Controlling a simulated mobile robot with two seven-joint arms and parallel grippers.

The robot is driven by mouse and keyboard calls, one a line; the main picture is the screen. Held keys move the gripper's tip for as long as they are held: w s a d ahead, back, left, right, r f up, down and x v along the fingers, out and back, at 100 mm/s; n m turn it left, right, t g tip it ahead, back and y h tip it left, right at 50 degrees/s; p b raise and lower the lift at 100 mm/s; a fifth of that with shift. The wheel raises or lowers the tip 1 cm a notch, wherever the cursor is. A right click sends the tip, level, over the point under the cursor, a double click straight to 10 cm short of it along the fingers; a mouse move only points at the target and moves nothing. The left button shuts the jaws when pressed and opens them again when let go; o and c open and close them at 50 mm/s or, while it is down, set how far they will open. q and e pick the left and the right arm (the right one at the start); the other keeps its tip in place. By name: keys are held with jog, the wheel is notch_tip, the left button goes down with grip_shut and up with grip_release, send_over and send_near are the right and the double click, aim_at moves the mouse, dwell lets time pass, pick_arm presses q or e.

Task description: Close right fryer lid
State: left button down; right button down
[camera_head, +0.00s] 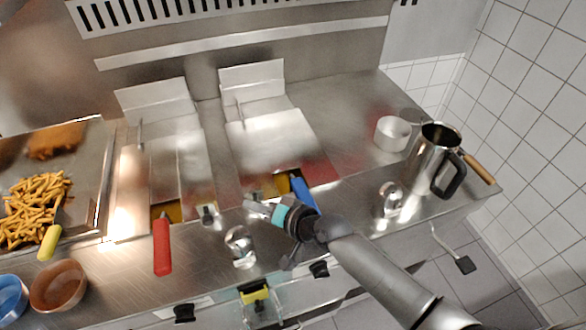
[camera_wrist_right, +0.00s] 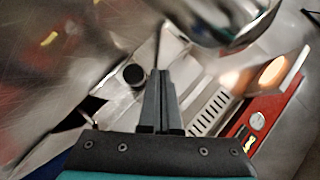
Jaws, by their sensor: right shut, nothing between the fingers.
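The right fryer lid (camera_head: 270,142) is a shiny metal sheet that lies low over the right fryer, in front of a raised back panel (camera_head: 252,76). A strip of yellow oil shows at its front edge, beside a blue basket handle (camera_head: 304,193). I cannot tell whether the lid lies fully flat. My right gripper (camera_head: 254,208) is in front of the right fryer, near its front edge and left of the blue handle. Its fingers are together and empty, also in the wrist view (camera_wrist_right: 160,98). My left gripper is not in view.
The left fryer has a similar lid (camera_head: 180,160) and a red basket handle (camera_head: 162,246). A fries tray (camera_head: 100,190) and bowls (camera_head: 58,287) are at left. A metal jug (camera_head: 432,165) and white container (camera_head: 392,134) stand at right. Metal knobs (camera_head: 241,247) line the front.

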jog(key=shift+r+p, duration=0.4)
jog(key=shift+r, duration=0.1)
jog(key=s+r+p, duration=0.6)
jog(key=s+r, duration=0.1)
jog(key=r, duration=0.2)
jog(key=shift+s+d+r, duration=0.25)
jog(key=shift+s+d, duration=0.15)
